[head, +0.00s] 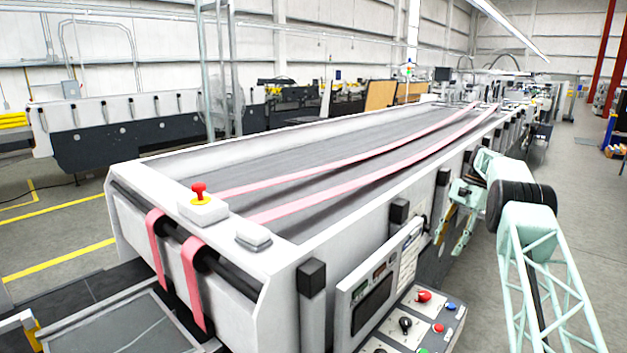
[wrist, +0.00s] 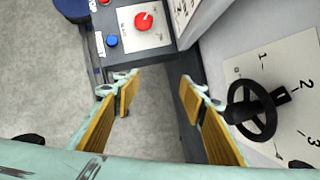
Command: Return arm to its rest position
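My gripper (wrist: 156,98) is open and empty in the wrist view, its two yellow-padded fingers well apart with grey floor and a dark machine edge between and beyond them. In the head view my gripper (head: 452,222) hangs beside the right side of the folder gluer (head: 290,262), partly covered by my own pale green arm. It appears clear of the machine, though the exact gap cannot be told. A black handwheel (wrist: 250,112) with a numbered dial lies to the right of the fingers in the wrist view, apart from them.
A control panel (head: 415,322) with buttons and knobs juts from the machine's near right corner. A red knob (wrist: 143,20) and blue button (wrist: 112,41) show beyond the fingers. The aisle floor (head: 560,190) right of the machine is open. A red emergency button (head: 199,191) sits on top.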

